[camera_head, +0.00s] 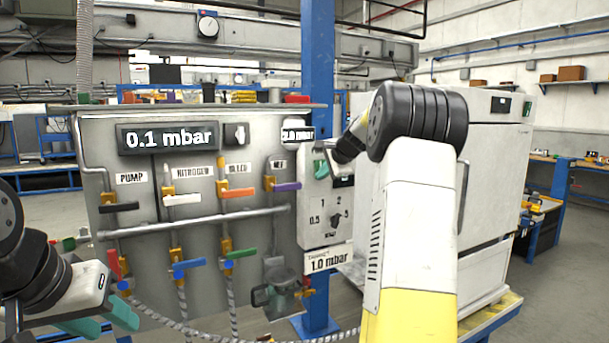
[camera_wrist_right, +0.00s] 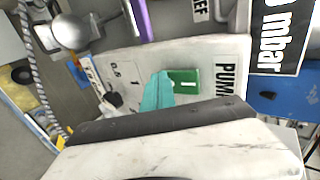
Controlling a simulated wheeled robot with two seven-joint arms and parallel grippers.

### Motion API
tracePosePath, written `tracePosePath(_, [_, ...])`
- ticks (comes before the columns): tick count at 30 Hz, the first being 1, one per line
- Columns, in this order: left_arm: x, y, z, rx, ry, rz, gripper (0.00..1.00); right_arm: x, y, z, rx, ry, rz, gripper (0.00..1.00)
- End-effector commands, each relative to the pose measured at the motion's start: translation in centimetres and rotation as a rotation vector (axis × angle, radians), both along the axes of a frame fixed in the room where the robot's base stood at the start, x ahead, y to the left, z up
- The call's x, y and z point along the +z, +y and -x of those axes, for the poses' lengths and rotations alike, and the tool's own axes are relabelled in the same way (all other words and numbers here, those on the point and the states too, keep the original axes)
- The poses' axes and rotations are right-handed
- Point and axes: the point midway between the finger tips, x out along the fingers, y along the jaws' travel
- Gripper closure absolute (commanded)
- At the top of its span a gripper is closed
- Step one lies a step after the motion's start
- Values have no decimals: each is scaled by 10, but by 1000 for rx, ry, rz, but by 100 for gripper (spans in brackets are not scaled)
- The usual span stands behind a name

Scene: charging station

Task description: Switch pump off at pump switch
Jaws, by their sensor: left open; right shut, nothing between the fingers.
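The pump switch (camera_wrist_right: 185,82) is a green rocker with a white line mark, next to the "PUMP" label on a pale control box (camera_head: 313,228). In the right wrist view my right gripper (camera_wrist_right: 157,92) is shut and empty, its teal fingertips right beside the green rocker and covering part of the switch. I cannot tell whether they touch it. In the head view my right arm hides most of this gripper; teal fingertips (camera_head: 321,164) show at the upper part of the box. My left gripper (camera_head: 98,319) is open and empty at the lower left, before the panel.
The grey panel (camera_head: 140,252) carries several coloured valve handles, a pipe and a "0.1 mbar" display (camera_head: 167,138). A blue column (camera_head: 318,60) stands behind the control box. A large white cabinet (camera_head: 505,180) stands at the right. Braided hoses hang below the panel.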

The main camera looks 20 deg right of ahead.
Motion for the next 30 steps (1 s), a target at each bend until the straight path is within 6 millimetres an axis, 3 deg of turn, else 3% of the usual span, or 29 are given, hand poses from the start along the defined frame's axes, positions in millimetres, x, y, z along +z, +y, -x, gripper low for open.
tracePosePath(14, [0,0,0,0,0,0,58,-3,1,-5,0,0,0,100])
tracePosePath(30, [0,0,0,0,0,0,58,16,1,-6,0,-6,1,100])
